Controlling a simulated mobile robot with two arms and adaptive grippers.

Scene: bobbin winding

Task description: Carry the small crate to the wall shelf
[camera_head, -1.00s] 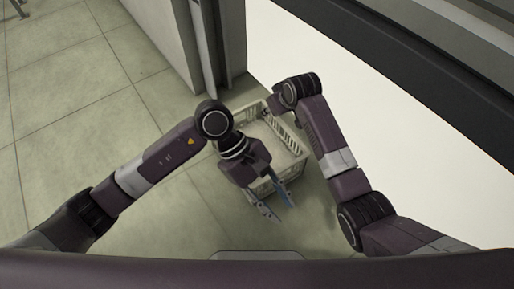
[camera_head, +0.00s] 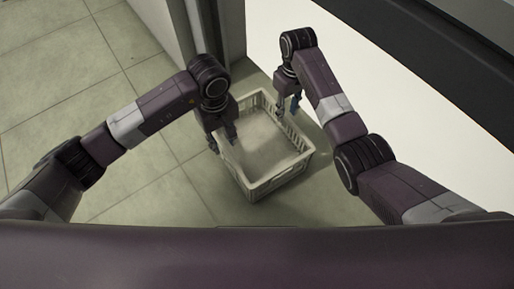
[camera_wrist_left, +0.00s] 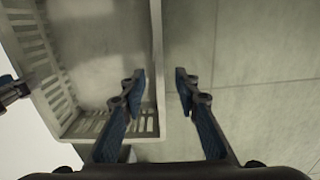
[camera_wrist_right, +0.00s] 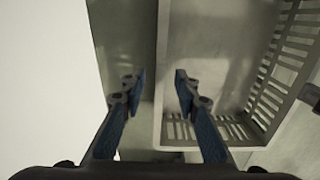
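The small crate (camera_head: 270,186) is a pale, empty basket with slotted walls, standing on the floor in the head view. My left gripper (camera_head: 224,146) is open above the crate's left wall. In the left wrist view the crate's rim (camera_wrist_left: 158,60) runs between the open fingers (camera_wrist_left: 160,76). My right gripper (camera_head: 288,116) is at the crate's right wall. In the right wrist view its fingers (camera_wrist_right: 160,78) are open, with the crate's rim (camera_wrist_right: 162,50) running between them. I cannot tell whether either gripper touches the rim. The wall shelf is not recognisable in view.
A wall corner or door frame (camera_head: 212,30) stands just behind the crate. A bright white surface (camera_head: 370,90) and a dark beam (camera_head: 420,70) lie to the right. The tiled floor (camera_head: 80,75) to the left is clear.

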